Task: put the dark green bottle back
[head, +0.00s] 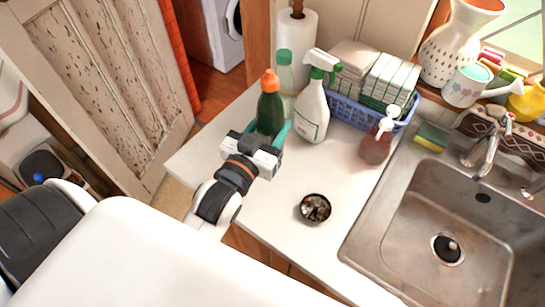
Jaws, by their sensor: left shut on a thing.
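The dark green bottle (269,108) with an orange cap stands upright at the left part of the white counter (270,217), near its left edge. My left gripper (267,134) is shut on the lower part of the bottle, which the gripper partly hides. I cannot tell whether the bottle's base touches the counter. A pale green bottle (285,72) stands just behind it, and a white spray bottle (313,105) with a green trigger stands close to its right. My right gripper is not in view.
A paper towel roll (297,40) stands at the back. A blue basket (346,113) holds folded cloths, with a brown soap pump bottle (376,143) by it. A small dark round dish (314,208) sits mid-counter. The sink (411,208) is at right. The front counter is mostly clear.

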